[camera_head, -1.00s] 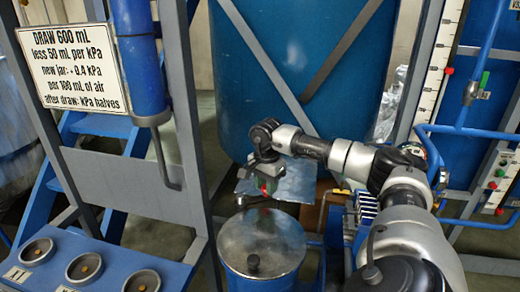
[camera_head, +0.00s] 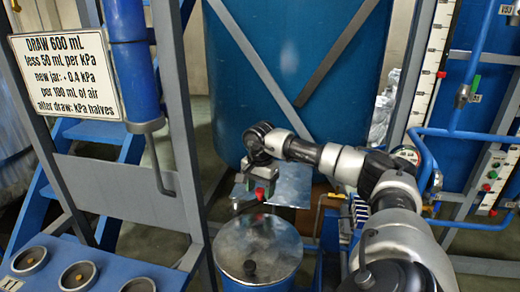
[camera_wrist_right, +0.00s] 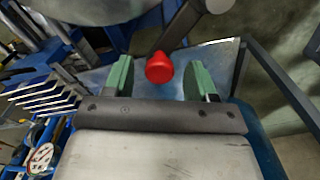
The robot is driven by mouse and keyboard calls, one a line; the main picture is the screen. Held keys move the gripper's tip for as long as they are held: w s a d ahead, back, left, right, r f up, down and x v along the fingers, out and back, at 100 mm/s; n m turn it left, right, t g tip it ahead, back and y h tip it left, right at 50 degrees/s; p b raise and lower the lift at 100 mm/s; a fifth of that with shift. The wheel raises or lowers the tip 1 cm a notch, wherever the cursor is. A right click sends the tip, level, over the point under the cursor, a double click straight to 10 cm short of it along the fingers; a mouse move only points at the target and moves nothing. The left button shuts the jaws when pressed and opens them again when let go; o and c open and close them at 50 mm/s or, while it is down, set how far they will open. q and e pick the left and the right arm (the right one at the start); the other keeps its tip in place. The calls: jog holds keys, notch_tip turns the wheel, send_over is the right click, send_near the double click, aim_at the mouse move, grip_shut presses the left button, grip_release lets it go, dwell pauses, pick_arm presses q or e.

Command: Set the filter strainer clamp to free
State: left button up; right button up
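A red knob (camera_head: 260,193) shows at my right gripper, above a blue canister with a round metal lid (camera_head: 270,241). I take the knob to be part of the filter strainer clamp, but cannot be sure. In the right wrist view the red knob (camera_wrist_right: 160,68) sits at the middle, in front of a dark bar (camera_wrist_right: 182,28). My right gripper (camera_wrist_right: 158,76) is open, its green fingers one on each side of the knob with a gap on both sides. It also shows in the head view (camera_head: 261,185). My left gripper is not in view.
A blue frame with a sign (camera_head: 66,72) and round sockets (camera_head: 78,275) stands at the left. A big blue tank (camera_head: 290,80) is behind. Blue pipes (camera_head: 455,133) and a scale (camera_head: 430,70) are at the right. A shiny sheet (camera_head: 290,185) lies behind the gripper.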

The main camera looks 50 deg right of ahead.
aim_at(260, 190)
notch_tip(260, 190, up, 11)
dwell(0.7)
jog(key=shift+f, duration=0.15)
